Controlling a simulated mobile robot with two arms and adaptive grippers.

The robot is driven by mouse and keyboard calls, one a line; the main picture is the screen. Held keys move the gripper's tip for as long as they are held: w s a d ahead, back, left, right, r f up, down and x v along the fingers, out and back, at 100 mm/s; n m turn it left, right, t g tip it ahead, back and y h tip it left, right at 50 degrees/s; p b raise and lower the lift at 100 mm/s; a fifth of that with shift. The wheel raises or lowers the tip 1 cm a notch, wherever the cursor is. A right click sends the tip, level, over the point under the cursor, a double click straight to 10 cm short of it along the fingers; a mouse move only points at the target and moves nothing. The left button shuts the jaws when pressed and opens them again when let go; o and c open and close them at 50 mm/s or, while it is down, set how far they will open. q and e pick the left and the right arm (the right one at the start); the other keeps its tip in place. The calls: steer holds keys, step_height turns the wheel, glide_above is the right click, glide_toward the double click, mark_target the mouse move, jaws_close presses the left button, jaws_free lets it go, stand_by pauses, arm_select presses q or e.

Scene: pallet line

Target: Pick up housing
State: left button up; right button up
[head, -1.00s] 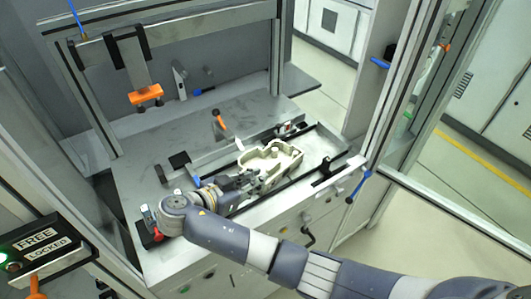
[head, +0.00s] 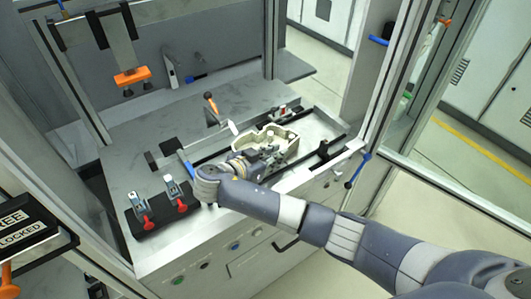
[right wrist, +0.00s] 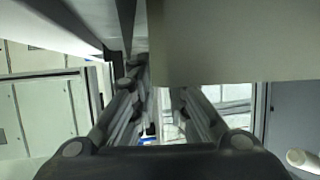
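The housing (head: 283,136) is a pale beige, open casting with raised walls. It lies on the bench between two dark rails in the head view. My right gripper (head: 268,156) is at its near left end and covers part of it. In the right wrist view the two fingers (right wrist: 161,95) reach forward with a narrow gap showing between them. A large plain beige-grey surface hides the right finger's tip; I cannot tell if it is the housing. Whether the fingers hold the housing wall is not clear. My left gripper is not in view.
Two toggle clamps with red handles (head: 148,222) stand at the bench's front left. A lever with an orange grip (head: 210,98) stands behind the housing. An orange-ended tool (head: 132,76) hangs above the back. A frame post (head: 378,110) bounds the right side.

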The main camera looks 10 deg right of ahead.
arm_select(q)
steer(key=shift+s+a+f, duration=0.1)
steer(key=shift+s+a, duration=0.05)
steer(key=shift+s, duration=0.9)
